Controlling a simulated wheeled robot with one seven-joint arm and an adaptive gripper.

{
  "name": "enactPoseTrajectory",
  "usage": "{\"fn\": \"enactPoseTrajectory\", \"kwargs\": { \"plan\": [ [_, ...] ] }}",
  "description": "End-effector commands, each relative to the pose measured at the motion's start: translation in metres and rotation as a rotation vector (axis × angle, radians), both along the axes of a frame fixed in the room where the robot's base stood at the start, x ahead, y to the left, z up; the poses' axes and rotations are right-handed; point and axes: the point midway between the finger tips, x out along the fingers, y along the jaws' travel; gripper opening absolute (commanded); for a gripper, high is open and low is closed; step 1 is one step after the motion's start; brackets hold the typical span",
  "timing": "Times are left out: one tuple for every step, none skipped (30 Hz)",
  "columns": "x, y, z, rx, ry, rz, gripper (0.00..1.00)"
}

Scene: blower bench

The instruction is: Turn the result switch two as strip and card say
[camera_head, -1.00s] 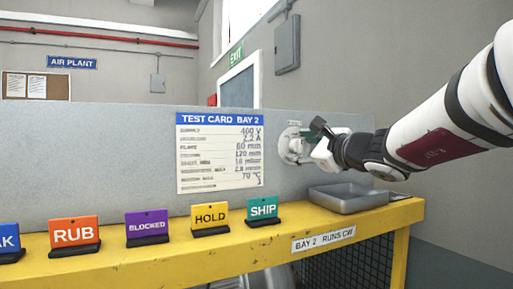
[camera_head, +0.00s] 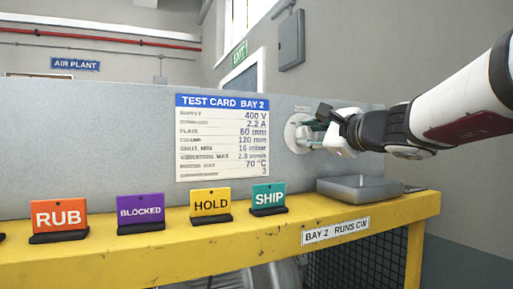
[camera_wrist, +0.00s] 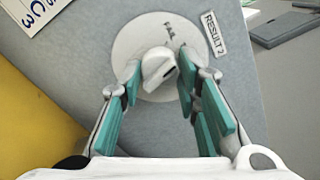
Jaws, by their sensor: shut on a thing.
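The result switch two is a round white plate (camera_head: 295,132) on the grey panel, with a white knob (camera_wrist: 156,66) at its middle. In the wrist view, a label reading RESULT 2 (camera_wrist: 213,33) sits beside the plate, and FAIL is printed near its rim. The knob carries a dark mark on its lower right side. My gripper (camera_wrist: 159,72) has its teal fingers on either side of the knob and is shut on it. In the head view, my gripper (camera_head: 318,127) partly hides the switch. The test card (camera_head: 222,138) hangs left of it. The strip (camera_head: 335,231) reads BAY 2 RUNS CW.
A grey tray (camera_head: 358,188) stands on the yellow bench (camera_head: 290,218) below my gripper. SHIP (camera_head: 268,198), HOLD (camera_head: 210,204), BLOCKED (camera_head: 141,213) and RUB (camera_head: 59,219) signs stand along the bench to the left. A grey box (camera_head: 291,40) is on the wall behind.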

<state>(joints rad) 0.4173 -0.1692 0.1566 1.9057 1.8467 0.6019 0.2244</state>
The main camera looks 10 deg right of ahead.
Motion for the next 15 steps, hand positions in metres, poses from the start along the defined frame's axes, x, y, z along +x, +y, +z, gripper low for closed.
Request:
{"fn": "enactPoseTrajectory", "kwargs": {
  "plan": [
    [0.0034, 0.001, -0.0041, -0.041, -0.017, 0.001, 0.02],
    [0.0035, 0.0008, -0.004, -0.065, -0.026, 0.001, 0.02],
    [0.0034, 0.0009, -0.0039, -0.098, -0.037, 0.001, 0.02],
    [0.0032, 0.0013, -0.004, -0.124, -0.045, 0.001, 0.02],
    [0.0032, 0.001, -0.0041, -0.148, -0.052, 0.001, 0.02],
    [0.0032, 0.0005, -0.0039, -0.181, -0.062, 0.0, 0.02],
    [0.0032, 0.0006, -0.0038, -0.204, -0.07, 0.0, 0.02],
    [0.0029, 0.001, -0.0037, -0.227, -0.078, 0.001, 0.02],
    [0.0027, 0.001, -0.0036, -0.256, -0.087, 0.001, 0.02],
    [0.0026, 0.0007, -0.0034, -0.278, -0.094, 0.0, 0.02],
    [0.0026, 0.0004, -0.0031, -0.298, -0.1, 0.0, 0.02],
    [0.0026, 0.0005, -0.0032, -0.324, -0.108, 0.001, 0.02],
    [0.0025, 0.0007, -0.0033, -0.344, -0.113, 0.001, 0.02],
    [0.0024, 0.0009, -0.003, -0.361, -0.119, 0.001, 0.02],
    [0.002, 0.0008, -0.0025, -0.384, -0.126, 0.001, 0.02]
  ]
}}
